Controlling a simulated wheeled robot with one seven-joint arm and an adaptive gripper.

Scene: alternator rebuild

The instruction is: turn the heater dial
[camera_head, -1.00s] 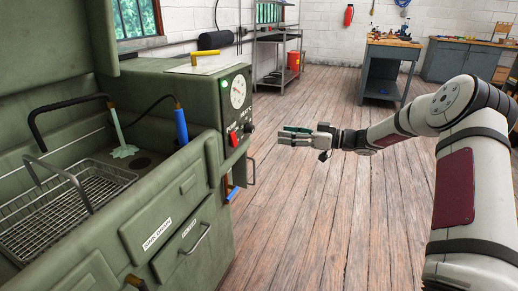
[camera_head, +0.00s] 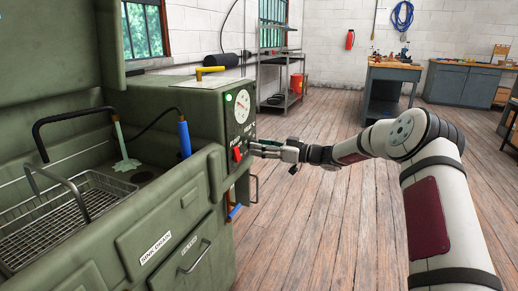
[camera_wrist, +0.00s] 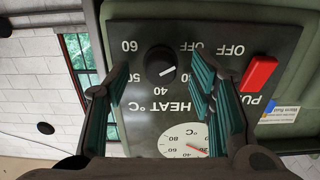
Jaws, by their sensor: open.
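The heater dial (camera_wrist: 160,66) is a round black knob with a white pointer line, on the dark control panel (camera_wrist: 145,110). In the wrist view, the panel appears upside down. The pointer line aims right and slightly down, between OFF and 40; my right finger covers part of the scale there. My gripper (camera_wrist: 161,74) is open, its teal-padded fingers on either side of the dial with visible gaps; I cannot tell how far the tips are from the panel. In the head view, my gripper (camera_head: 258,149) is at the panel's front and hides the dial.
A red switch (camera_wrist: 259,73) sits beside the dial, and a white temperature gauge (camera_wrist: 184,142) is also on the panel. A green lamp (camera_head: 229,97) glows near the gauge. The green washer cabinet (camera_head: 150,225) holds a wire basket (camera_head: 60,222).

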